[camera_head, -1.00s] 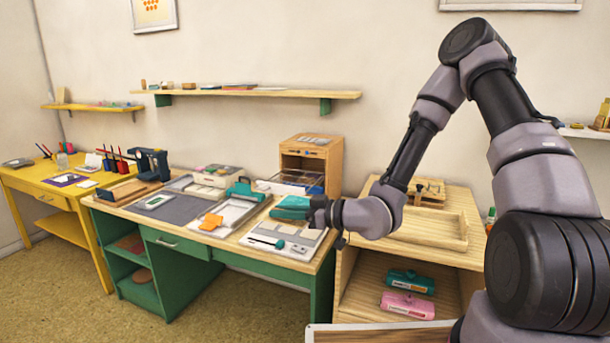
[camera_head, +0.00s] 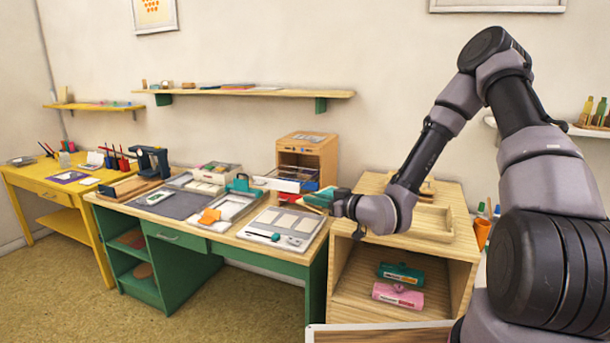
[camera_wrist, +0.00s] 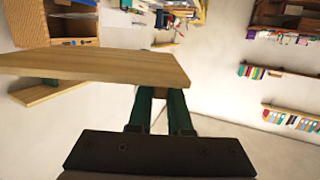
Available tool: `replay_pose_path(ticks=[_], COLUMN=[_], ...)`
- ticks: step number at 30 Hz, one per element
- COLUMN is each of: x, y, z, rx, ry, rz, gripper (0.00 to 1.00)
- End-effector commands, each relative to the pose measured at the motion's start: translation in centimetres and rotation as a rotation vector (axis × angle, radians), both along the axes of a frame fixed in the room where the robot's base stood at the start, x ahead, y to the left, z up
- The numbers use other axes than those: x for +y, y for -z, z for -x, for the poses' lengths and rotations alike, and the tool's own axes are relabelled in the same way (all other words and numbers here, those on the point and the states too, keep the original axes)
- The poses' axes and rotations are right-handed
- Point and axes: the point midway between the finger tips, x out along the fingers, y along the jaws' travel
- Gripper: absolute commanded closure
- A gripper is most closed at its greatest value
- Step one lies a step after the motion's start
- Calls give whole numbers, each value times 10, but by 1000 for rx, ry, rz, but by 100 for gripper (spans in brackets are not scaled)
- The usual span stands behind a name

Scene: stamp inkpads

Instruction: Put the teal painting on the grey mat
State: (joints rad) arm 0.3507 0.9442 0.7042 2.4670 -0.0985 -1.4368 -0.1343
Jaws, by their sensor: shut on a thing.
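My gripper (camera_head: 333,201) is above the right end of the green desk and is shut on the teal painting (camera_head: 318,197), a small flat panel partly hidden by my wrist. In the wrist view, a light wooden panel (camera_wrist: 100,66) lies across the ends of my fingers (camera_wrist: 160,97); it appears to be the held painting, with its teal face turned away. The grey mat (camera_head: 178,206) lies flat on the left part of the desk, left of my gripper and apart from it. A small pale teal-edged item (camera_head: 158,197) lies on the mat.
A pale board (camera_head: 285,228) lies at the desk's right end. A wooden cabinet (camera_head: 430,250) stands right of the desk. The floor in front is clear.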

Motion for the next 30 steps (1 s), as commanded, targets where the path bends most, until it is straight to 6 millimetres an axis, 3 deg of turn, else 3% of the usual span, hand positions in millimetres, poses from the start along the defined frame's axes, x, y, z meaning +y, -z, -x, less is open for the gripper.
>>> replay_pose_path(ticks=[5,9,15,21,27,30], x=[-68,-140,-220,-256,-260,-258], y=[12,24,39,43,24,19], z=[-51,-85,-108,-107,-69,-61], rx=[0,0,0,0,1,-3], ry=[239,463,697,796,806,802], rz=[-1,-1,-1,0,-1,2], gripper=[100,100,100,100,100,100])
